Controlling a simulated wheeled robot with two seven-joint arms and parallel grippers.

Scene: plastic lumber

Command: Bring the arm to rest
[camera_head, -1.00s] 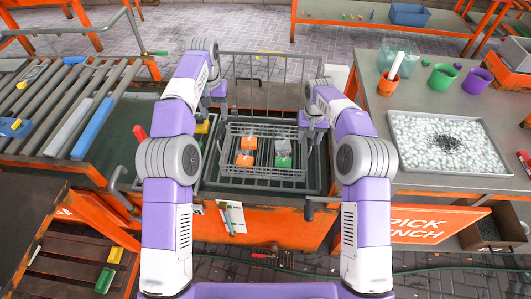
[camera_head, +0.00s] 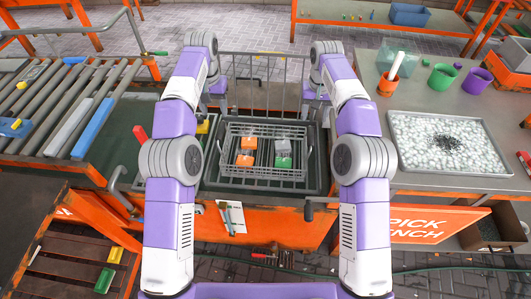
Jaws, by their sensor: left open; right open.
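Both of my purple and white arms reach forward on either side of a wire basket (camera_head: 264,178). My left gripper (camera_head: 216,97) is open beyond the basket's far left corner, partly hidden by my forearm. My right gripper (camera_head: 313,97) is open beyond the far right corner, also partly hidden by my arm. Both are apart from the basket and appear to hold nothing. Inside the basket are orange blocks (camera_head: 248,143), a green block (camera_head: 283,162) and greyish pieces.
A roller conveyor (camera_head: 60,110) stands on the left. On the right bench are a tray of white pellets (camera_head: 440,120), a green cup (camera_head: 442,77), a purple cup (camera_head: 476,81) and an orange cup (camera_head: 388,84). A wire rack (camera_head: 265,85) stands behind the basket.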

